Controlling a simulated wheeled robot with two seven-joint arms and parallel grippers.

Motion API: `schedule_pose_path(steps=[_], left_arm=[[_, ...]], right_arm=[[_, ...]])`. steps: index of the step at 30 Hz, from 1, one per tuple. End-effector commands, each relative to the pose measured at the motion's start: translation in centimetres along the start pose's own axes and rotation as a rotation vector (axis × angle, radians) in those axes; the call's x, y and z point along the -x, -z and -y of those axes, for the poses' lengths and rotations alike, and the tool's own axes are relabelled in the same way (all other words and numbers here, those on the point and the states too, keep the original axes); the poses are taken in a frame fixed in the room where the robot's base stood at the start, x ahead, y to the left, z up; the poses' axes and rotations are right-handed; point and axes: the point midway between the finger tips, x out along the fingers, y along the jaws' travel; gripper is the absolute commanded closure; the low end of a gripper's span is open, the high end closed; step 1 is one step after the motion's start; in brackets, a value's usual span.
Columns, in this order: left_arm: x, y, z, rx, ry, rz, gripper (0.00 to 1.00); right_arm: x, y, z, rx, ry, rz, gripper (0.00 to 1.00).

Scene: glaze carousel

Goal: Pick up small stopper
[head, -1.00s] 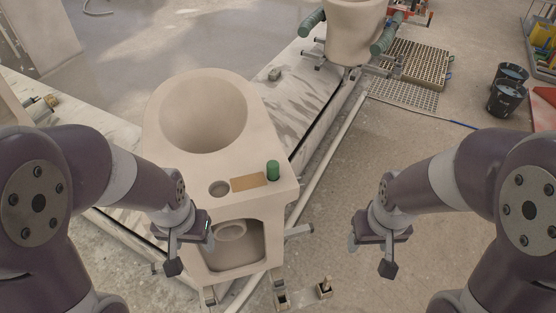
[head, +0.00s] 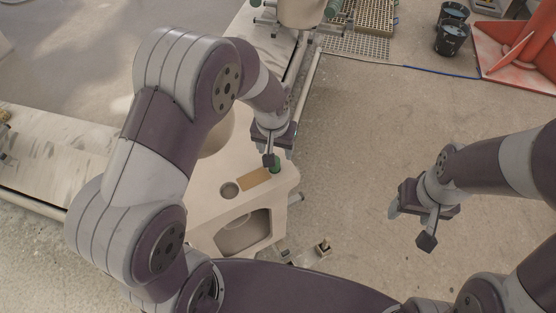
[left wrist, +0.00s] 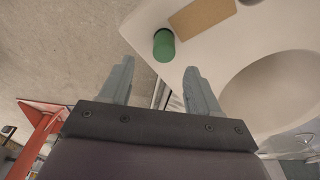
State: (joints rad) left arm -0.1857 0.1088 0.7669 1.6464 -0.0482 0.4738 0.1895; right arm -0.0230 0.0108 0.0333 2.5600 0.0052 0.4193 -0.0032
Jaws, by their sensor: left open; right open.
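The small stopper is a short green cylinder (head: 275,166) standing upright at the corner of the pale toilet-shaped piece (head: 212,207). In the left wrist view the green stopper (left wrist: 163,44) lies ahead of the fingertips, between their lines. My left gripper (head: 272,153) is open and empty, just above the stopper, and partly hides it in the head view. Its two fingers also show in the left wrist view (left wrist: 158,75), apart from the stopper. My right gripper (head: 410,224) is open and empty over the bare floor at the right.
A tan rectangle (head: 254,179) and a round hole (head: 229,190) sit beside the stopper on the same top. Dark buckets (head: 451,38) and a red object (head: 510,55) stand far back right. The floor at right is clear.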

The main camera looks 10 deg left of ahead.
Motion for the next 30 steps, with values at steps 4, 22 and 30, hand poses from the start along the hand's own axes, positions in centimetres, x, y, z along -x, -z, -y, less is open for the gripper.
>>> schedule_pose_path(steps=[4,22,30], left_arm=[[-1.4,-0.1,0.1,0.0,0.001,0.002,0.38],[-6.4,-0.6,0.1,-0.001,-0.001,-0.003,0.67],[-6.4,-0.6,0.1,-0.001,-0.001,-0.003,0.98]], right_arm=[[0.9,0.1,0.0,0.0,0.0,0.0,0.4],[2.6,0.3,0.0,0.0,0.0,0.0,0.4],[2.6,0.3,0.0,0.0,0.0,0.0,0.4]])
